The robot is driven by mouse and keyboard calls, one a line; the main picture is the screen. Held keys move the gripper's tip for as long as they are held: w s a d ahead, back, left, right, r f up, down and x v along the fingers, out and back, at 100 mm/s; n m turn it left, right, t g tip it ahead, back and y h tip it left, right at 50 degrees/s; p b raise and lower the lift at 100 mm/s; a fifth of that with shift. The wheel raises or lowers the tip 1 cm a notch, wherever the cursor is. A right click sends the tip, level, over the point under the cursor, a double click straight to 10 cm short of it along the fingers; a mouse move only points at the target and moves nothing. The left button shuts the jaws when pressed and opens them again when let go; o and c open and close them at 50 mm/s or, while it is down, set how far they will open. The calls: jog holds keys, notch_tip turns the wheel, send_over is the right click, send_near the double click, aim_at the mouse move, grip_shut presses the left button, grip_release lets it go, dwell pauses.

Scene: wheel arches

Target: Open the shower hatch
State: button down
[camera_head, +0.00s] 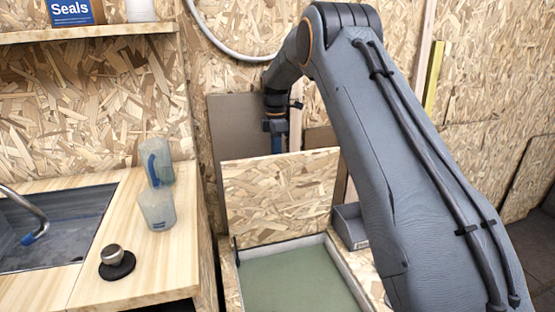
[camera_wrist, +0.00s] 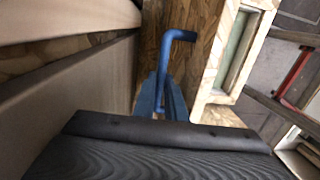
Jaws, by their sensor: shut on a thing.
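The shower hatch is a wood-chip board panel (camera_head: 280,195), raised and standing steeply above the far side of the shower opening. Below it the pale green shower floor (camera_head: 300,280) lies uncovered inside a light rim. My gripper (camera_head: 277,143) reaches down at the hatch's top edge, and its lower end is partly hidden behind the panel. In the wrist view my blue gripper (camera_wrist: 162,100) is shut at a bent blue handle (camera_wrist: 180,36) by the wood-chip board (camera_wrist: 205,45). The exact contact between fingers and handle is hard to see.
A wooden counter (camera_head: 165,275) with a sink (camera_head: 60,240), two translucent jugs (camera_head: 157,208) and a dark-based knob (camera_head: 116,260) stands left. A grey bin (camera_head: 350,225) sits right of the opening. A brown panel (camera_head: 232,125) and the wall are close behind my gripper.

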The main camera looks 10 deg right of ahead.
jog(key=shift+s+d+f, duration=0.1)
jog(key=shift+s+f, duration=0.05)
jog(key=shift+f, duration=0.3)
jog(key=c, duration=1.8)
grip_release()
jog(key=shift+w+r, duration=0.2)
jog(key=shift+r, duration=0.2)
jog(key=r, duration=0.7)
jog(key=shift+w+r+b, duration=0.15)
jog(key=shift+w+b, duration=0.05)
jog(key=shift+b, duration=0.15)
